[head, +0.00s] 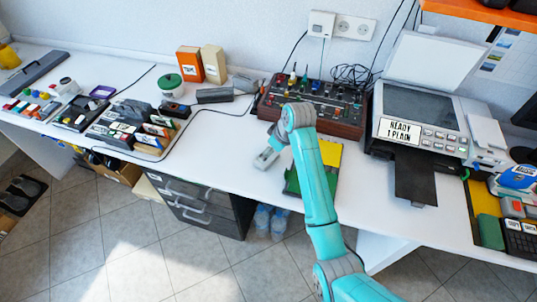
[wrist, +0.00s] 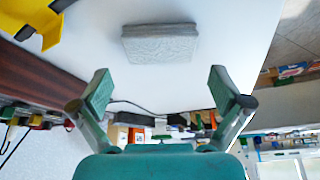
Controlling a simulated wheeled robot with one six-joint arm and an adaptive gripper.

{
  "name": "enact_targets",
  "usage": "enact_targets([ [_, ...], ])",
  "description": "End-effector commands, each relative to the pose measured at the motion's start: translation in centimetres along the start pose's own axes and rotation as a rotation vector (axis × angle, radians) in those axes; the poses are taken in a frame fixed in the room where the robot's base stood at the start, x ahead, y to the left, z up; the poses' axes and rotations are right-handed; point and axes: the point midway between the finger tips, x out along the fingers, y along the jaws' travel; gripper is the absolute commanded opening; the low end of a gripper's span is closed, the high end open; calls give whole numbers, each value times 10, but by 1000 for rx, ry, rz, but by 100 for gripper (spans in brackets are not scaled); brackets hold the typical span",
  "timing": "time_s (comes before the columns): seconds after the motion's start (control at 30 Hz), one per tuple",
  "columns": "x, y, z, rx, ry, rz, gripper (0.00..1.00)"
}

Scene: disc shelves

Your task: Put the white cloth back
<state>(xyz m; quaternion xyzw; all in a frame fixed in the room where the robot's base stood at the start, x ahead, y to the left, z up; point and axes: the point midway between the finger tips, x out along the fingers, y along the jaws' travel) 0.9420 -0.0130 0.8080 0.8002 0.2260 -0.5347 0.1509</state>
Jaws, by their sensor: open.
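A folded, pale grey-white cloth (wrist: 160,43) with a rough texture lies on the white tabletop in the wrist view. It looks like a thick flat pad. In the head view a small pale block that looks like this cloth (head: 265,158) lies near the table's front edge, left of the yellow and green tray. My gripper (wrist: 160,75) is open and empty, its two fingers spread wide. The cloth is ahead of the fingertips, roughly centred between them and apart from both. In the head view my arm largely hides the gripper.
A yellow and green tray (head: 326,156) is partly behind my arm. A wood-sided mixer (head: 345,128) stands behind, a printer (head: 425,112) to the right. Bare tabletop (head: 215,150) lies left of the cloth.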

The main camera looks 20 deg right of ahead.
Motion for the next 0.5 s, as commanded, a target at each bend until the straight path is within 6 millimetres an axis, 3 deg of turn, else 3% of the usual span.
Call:
enact_targets([
  [0.2, -43, 0, -1, 0, 2, 2, 100],
  [0.5, -71, 0, 0, 0, 1, 1, 100],
])
